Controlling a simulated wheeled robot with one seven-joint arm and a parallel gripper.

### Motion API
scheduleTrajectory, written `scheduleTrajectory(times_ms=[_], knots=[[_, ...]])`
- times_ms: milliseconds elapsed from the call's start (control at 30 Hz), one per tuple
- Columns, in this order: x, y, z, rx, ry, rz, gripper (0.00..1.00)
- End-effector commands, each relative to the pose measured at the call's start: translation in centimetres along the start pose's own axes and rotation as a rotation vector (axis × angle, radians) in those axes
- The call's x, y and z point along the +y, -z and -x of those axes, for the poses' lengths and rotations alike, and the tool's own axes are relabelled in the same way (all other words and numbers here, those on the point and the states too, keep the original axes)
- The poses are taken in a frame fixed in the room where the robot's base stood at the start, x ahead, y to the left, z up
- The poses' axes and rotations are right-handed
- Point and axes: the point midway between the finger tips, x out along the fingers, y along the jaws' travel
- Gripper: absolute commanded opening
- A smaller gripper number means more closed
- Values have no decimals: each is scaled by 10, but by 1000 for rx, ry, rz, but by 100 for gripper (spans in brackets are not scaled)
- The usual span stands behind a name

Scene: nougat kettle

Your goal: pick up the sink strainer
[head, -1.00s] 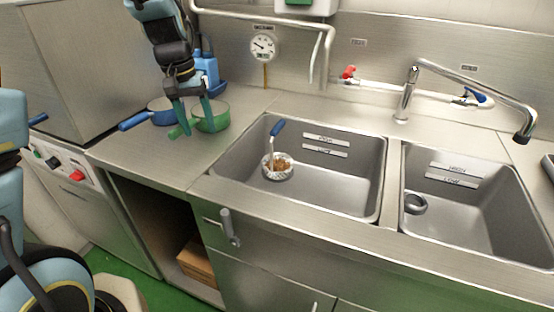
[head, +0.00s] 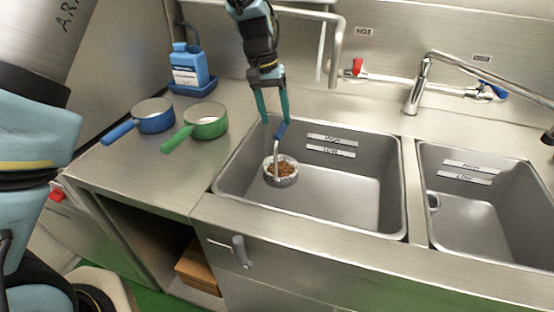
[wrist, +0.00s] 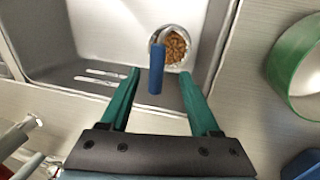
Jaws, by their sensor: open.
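The sink strainer (head: 281,172) is a round metal basket with brown scraps in it, sitting in the left sink basin (head: 340,205). A thin metal handle with a blue grip (head: 282,130) rises from it. My gripper (head: 274,118) is open and empty, pointing down over the back left part of the basin near the blue grip. In the wrist view the blue grip (wrist: 156,70) shows between the two green fingers (wrist: 158,85), and the strainer (wrist: 174,47) lies below and beyond them. The frames do not clearly show how far the grip is from the fingers.
A green pan (head: 206,122) and a blue pan (head: 153,117) stand on the counter left of the sink, with a blue bottle (head: 188,66) behind. The tap (head: 418,85) stands behind the divider. The right basin (head: 478,215) is to the right.

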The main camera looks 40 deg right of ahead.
Motion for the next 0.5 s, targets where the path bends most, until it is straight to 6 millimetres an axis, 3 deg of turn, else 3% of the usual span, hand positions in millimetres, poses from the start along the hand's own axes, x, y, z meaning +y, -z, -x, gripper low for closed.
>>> scheduleTrajectory(times_ms=[133, 500], knots=[[0, -1, -22, -3, 1, 2, 63], [4, -1, -54, -5, 2, 2, 63]])
